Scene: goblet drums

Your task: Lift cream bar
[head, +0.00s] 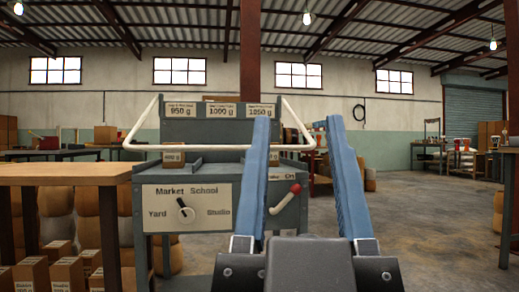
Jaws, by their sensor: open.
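The cream bar (190,147) is a thin pale rod bent into a frame. Its long side runs level across the front of a grey-blue cabinet (215,180), with sloping arms rising at both ends. My gripper (299,120) is open and empty, its two long blue fingers reaching up from the lower right of centre. The left finger crosses in front of the bar and hides part of it. The bar's right end shows between the fingers. I cannot tell how far the fingertips are from it.
The cabinet has a dial (184,209) marked Market, School, Yard and Studio, and a red-knobbed lever (287,198) left of my right finger. A wooden table (65,174) is at left, with small boxes (67,272) below. Floor is open at right.

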